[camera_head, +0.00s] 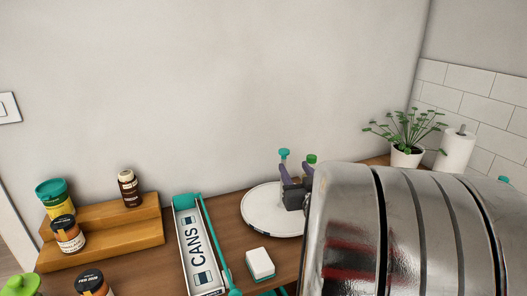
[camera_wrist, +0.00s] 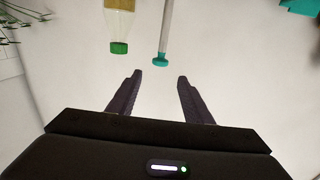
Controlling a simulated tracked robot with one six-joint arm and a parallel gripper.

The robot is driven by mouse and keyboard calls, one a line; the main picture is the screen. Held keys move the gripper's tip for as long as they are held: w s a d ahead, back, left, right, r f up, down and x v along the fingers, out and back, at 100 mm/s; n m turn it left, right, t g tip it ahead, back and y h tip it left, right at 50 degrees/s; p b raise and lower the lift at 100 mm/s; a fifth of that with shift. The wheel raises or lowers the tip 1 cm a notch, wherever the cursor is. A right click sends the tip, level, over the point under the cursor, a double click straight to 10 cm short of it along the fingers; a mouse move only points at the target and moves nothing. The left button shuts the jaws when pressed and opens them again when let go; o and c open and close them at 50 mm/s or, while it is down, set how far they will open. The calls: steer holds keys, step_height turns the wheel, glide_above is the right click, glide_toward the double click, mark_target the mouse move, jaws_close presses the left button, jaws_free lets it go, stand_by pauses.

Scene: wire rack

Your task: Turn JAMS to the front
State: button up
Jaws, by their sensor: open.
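A white round turntable (camera_head: 262,215) lies on the wooden counter in the head view. No JAMS label can be read in either view. My gripper (camera_head: 295,172) shows dark fingers above the turntable's right part; my large silver arm hides that side. The fingers are apart and empty in the wrist view (camera_wrist: 159,78). A teal-topped item (camera_head: 284,154) and a green-topped item (camera_head: 311,159) show just behind the fingers. In the wrist view, a green-capped bottle (camera_wrist: 119,30) and a teal-tipped thin item (camera_wrist: 163,50) lie beyond the fingertips, apart from them.
A long bin marked CANS (camera_head: 197,250) and a white block with a teal base (camera_head: 260,263) stand left of and before the turntable. A wooden stepped rack (camera_head: 120,228) with jars is at far left. A potted plant (camera_head: 407,155) and paper roll (camera_head: 457,155) stand at right.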

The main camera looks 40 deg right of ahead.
mark_target(286, 154)
steer(key=x, duration=1.2)
steer(key=shift+w+d, duration=0.15)
steer(key=shift+w, duration=0.05)
steer(key=shift+c, duration=0.7)
jaws_close()
